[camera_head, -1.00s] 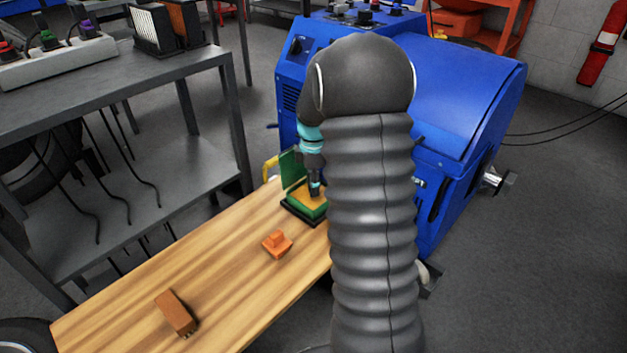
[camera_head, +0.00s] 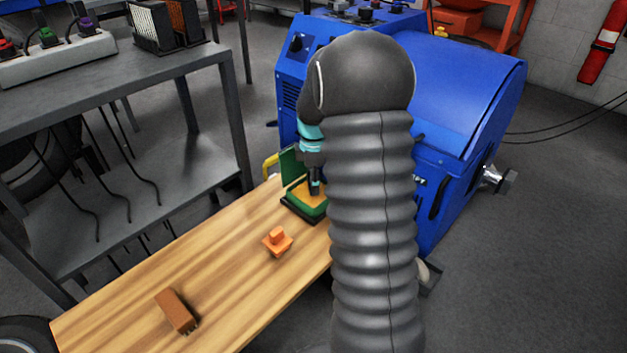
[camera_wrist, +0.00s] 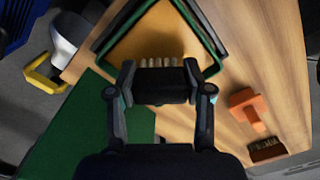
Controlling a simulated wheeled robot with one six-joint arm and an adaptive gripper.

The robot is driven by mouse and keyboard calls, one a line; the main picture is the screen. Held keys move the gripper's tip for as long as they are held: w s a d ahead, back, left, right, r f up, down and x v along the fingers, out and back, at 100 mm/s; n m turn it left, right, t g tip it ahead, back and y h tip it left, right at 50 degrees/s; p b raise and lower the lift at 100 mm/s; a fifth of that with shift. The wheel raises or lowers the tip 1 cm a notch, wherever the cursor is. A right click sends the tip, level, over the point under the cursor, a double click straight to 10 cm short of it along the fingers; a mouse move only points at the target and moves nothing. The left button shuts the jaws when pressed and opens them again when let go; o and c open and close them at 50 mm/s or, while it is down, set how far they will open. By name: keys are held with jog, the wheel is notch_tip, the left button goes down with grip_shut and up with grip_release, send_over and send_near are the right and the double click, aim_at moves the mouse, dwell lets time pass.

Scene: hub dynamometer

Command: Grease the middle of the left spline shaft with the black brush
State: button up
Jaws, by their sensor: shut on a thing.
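My gripper (camera_wrist: 160,88) is shut on the black brush (camera_wrist: 158,78), whose pale bristles point away from me in the wrist view. The brush also shows in the head view (camera_head: 315,187), upright over the open grease tin (camera_head: 305,206). The tin is green with yellow-orange grease, and its lid (camera_head: 291,167) stands open. In the wrist view the bristles lie over the grease (camera_wrist: 158,38); I cannot tell whether they touch it. A spline shaft (camera_head: 490,177) juts from the blue machine's right side. The left spline shaft is not clearly seen; my arm covers part of the machine.
The wooden bench (camera_head: 130,300) holds an orange block-like piece (camera_head: 277,241) and a brown brush (camera_head: 177,311). The blue dynamometer (camera_head: 455,90) stands behind my arm. A grey metal shelf (camera_head: 200,180) is at left. A yellow part (camera_wrist: 45,80) is beyond the bench edge.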

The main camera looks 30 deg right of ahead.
jog(key=shift+f, duration=0.45)
dwell(1.2)
jog(key=shift+r, duration=0.15)
jog(key=shift+r+p, duration=2.25)
jog(key=shift+r, duration=1.15)
